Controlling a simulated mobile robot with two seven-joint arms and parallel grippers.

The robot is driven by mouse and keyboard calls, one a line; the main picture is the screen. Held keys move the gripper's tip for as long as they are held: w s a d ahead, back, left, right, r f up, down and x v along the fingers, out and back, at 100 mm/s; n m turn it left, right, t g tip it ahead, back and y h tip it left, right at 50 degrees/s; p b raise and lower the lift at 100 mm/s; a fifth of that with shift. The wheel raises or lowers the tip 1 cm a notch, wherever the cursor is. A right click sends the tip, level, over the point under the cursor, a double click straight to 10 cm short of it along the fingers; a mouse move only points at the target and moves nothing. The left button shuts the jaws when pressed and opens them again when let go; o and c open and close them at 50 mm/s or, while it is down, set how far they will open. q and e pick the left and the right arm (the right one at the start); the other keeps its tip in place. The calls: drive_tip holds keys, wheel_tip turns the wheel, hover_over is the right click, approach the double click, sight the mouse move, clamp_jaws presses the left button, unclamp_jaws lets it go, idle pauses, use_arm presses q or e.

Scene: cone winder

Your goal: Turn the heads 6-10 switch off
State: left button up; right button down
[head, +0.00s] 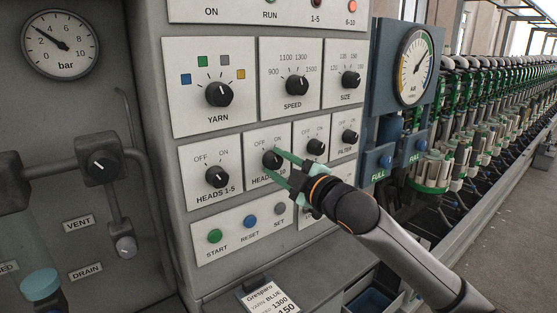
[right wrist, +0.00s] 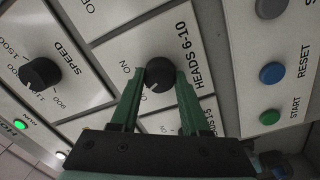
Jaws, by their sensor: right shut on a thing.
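The heads 6-10 switch (head: 272,159) is a round black knob on a white plate, with OFF and ON printed above it. It also shows in the right wrist view (right wrist: 159,72), with the HEADS 6-10 label beside it. My right gripper (head: 279,164) has its green fingers on either side of this knob and is shut on it; the right wrist view shows the fingertips (right wrist: 160,76) against its sides. My left gripper is not in view.
The HEADS 1-5 knob (head: 217,176) is close on the left and the FILTER knob (head: 350,136) on the right. YARN (head: 219,93) and SPEED (head: 297,85) knobs sit above. START (head: 214,236) and RESET (head: 250,221) buttons lie below. The 6-10 lamp (head: 351,6) glows orange-red.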

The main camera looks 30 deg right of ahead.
drive_tip(key=shift+n, duration=0.7)
drive_tip(key=shift+p, duration=0.3)
drive_tip(key=shift+c, duration=1.9)
unclamp_jaws()
drive_tip(key=s+b, duration=0.4)
drive_tip(key=s, duration=0.8)
drive_tip(key=shift+s+d+f, duration=0.25)
drive_tip(key=shift+d, duration=0.1)
